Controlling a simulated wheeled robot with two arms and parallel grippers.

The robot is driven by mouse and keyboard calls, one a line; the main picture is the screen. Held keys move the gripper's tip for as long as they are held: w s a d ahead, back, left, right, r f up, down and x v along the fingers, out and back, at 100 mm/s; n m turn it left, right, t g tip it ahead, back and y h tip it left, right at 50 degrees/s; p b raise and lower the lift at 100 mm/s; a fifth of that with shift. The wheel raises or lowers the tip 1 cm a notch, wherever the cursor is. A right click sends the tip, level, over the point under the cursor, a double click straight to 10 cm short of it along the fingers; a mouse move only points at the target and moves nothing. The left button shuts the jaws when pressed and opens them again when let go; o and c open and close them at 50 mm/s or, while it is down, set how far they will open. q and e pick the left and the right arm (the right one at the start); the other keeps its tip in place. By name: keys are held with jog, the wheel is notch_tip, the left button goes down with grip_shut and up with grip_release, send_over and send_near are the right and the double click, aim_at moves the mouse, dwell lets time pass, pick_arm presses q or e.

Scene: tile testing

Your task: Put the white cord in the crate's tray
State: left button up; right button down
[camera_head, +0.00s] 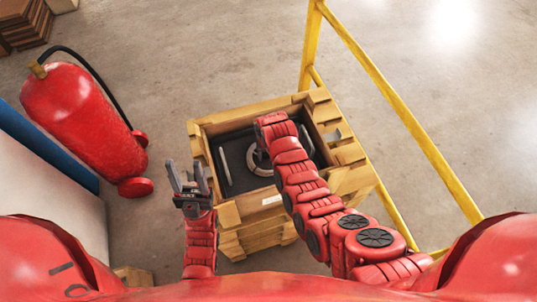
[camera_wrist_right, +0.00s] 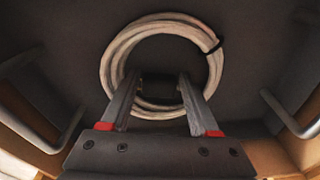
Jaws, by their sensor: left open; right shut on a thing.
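The white cord (camera_head: 257,163) is a coiled ring in the dark tray (camera_head: 236,152) inside the wooden crate (camera_head: 350,154). In the right wrist view the coil (camera_wrist_right: 118,50) lies against the tray's dark floor (camera_wrist_right: 60,55), with a black tie on its right side. My right gripper (camera_wrist_right: 158,85) is shut on the near part of the cord, its two fingers reaching over the coil. Whether the cord touches the floor I cannot tell. In the head view my right arm hides this gripper and part of the coil. My left gripper (camera_head: 188,172) is open and empty, outside the crate's left side.
The tray has a pale handle on its left (camera_head: 224,166) and another on its right (camera_head: 306,141). A red fire extinguisher (camera_head: 80,115) stands at the left. A yellow rail (camera_head: 400,110) runs along the right. The grey floor behind the crate is clear.

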jog(key=shift+c, duration=0.6)
grip_release()
jog(key=shift+r, duration=0.5)
notch_tip(320, 180, up, 11)
jog(key=s, duration=0.1)
jog(key=shift+s+r, duration=0.15)
jog(key=shift+s, duration=0.1)
jog(key=shift+d, duration=0.1)
